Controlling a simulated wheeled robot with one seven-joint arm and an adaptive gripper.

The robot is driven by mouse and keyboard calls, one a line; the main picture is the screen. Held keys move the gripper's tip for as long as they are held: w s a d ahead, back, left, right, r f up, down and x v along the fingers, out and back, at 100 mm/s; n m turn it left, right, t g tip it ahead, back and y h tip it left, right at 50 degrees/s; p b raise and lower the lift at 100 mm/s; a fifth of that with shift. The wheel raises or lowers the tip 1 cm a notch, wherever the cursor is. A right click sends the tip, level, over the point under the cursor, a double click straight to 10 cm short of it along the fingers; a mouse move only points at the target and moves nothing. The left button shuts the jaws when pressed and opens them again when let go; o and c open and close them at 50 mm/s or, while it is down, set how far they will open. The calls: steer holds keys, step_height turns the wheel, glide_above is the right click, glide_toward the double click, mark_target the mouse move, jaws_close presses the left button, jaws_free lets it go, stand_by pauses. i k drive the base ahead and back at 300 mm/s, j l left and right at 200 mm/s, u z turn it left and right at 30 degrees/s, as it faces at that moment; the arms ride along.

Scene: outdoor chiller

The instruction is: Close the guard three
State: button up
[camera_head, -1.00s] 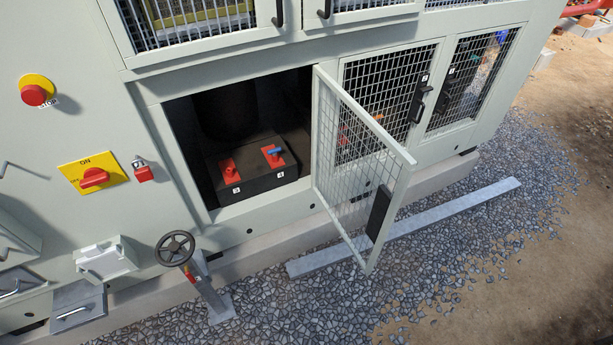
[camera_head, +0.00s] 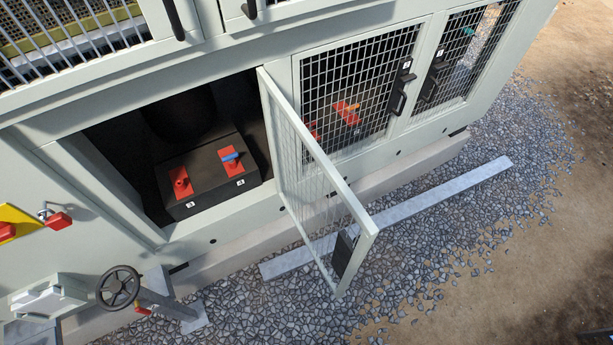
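A mesh guard door (camera_head: 314,190) stands swung wide open from the lower front of the pale green chiller cabinet. It is hinged at its left edge, beside the right side of a dark opening (camera_head: 115,150). A black handle (camera_head: 343,252) sits near its free lower end. No number is readable on this open guard. Two shut mesh guards stand to its right, one with a black handle (camera_head: 399,92) and a small label, the other at the far right (camera_head: 461,55). My gripper is not in view.
Inside the opening is a dark box (camera_head: 207,178) with a red and a blue-handled valve, labelled 3 and 4. A handwheel (camera_head: 118,287) on a post stands at lower left. A metal bar (camera_head: 420,205) lies on the gravel. Open gravel and dirt lie at lower right.

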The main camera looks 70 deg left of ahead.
mark_target(347, 257)
steer(key=i+u, duration=0.25)
steer(key=u, duration=0.15)
steer(key=i+u, duration=0.55)
steer(key=u, duration=0.2)
steer(key=i+l+u, duration=0.2)
steer(key=u, duration=0.2)
steer(key=i+u, duration=0.15)
steer(key=u, duration=0.3)
steer(key=i+u, duration=0.15)
steer(key=u, duration=0.3)
steer(key=i+l+u, duration=0.1)
steer(key=u, duration=0.35)
steer(key=i+l+u, duration=0.1)
steer(key=u, duration=0.35)
steer(key=i+l+u, duration=0.1)
steer(key=u, duration=0.4)
steer(key=i+l+u, duration=0.2)
steer(key=l+u, duration=0.25)
steer(key=i+l+u, duration=0.15)
steer(key=l+u, duration=0.15)
steer(key=u, duration=0.2)
steer(key=k+j+u, duration=0.15)
steer(key=k, duration=0.35)
steer(key=k+j+u, duration=0.15)
steer(key=k+j, duration=0.25)
steer(key=k, duration=0.1)
